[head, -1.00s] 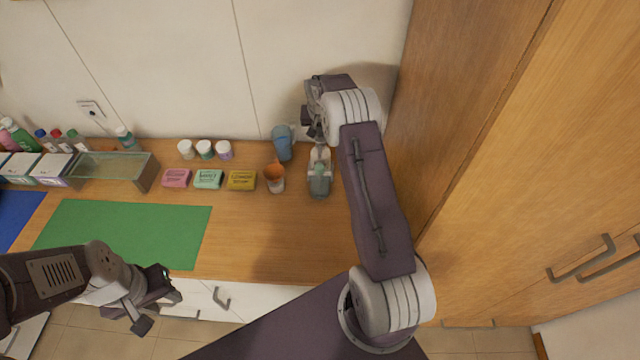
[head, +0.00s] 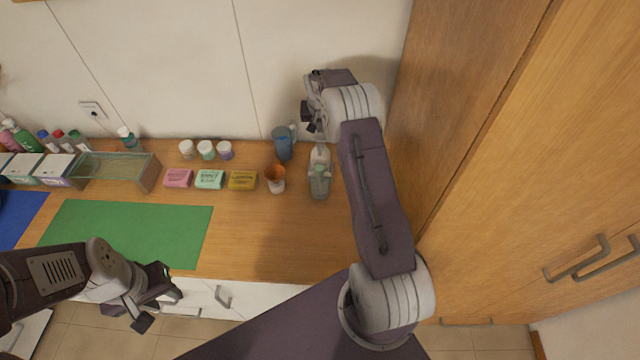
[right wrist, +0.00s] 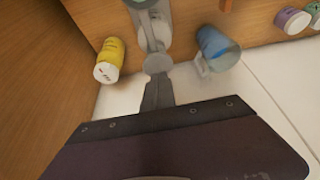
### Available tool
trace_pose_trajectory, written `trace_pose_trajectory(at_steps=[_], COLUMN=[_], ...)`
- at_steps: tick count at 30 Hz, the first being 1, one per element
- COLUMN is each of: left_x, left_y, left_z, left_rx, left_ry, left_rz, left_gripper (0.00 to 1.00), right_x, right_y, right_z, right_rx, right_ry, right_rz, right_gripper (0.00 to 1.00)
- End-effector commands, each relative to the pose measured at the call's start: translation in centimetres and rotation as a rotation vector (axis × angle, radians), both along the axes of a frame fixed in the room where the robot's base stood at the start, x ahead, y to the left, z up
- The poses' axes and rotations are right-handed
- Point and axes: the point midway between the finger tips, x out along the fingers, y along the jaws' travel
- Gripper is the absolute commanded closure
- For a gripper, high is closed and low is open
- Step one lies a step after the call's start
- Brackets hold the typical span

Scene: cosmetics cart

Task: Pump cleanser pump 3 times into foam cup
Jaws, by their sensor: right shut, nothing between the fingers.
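The pump bottle (head: 319,186), clear with greenish contents, stands upright at the right of the counter; its top also shows in the right wrist view (right wrist: 153,28). My left gripper (head: 156,298) is open and empty in front of the counter edge.
A blue cup (head: 282,143) stands behind the orange-lined one. A yellow bottle (right wrist: 108,62) shows near the wooden cabinet (head: 470,140), which closes off the right. Soap boxes (head: 209,179) and small jars (head: 206,149) lie further left. The green mat (head: 125,232) is bare.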

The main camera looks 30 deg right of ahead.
Motion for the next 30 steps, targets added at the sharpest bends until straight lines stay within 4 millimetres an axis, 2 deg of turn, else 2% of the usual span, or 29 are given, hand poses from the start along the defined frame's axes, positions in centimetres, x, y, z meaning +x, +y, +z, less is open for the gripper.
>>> trace_pose_trajectory(at_steps=[22, 30], left_x=[0.0, 0.0], left_y=[0.0, 0.0], left_z=[-1.9, -1.7], left_rx=[0.0, 0.0], left_ry=[0.0, 0.0], left_rz=[0.0, 0.0], left_gripper=[0.64, 0.64], right_x=[0.0, -0.1], right_y=[0.0, 0.0], right_z=[-2.7, -2.4], right_rx=[0.001, 0.0], right_ry=[0.002, 0.002], right_rz=[0.0, 0.0], right_gripper=[1.0, 1.0])
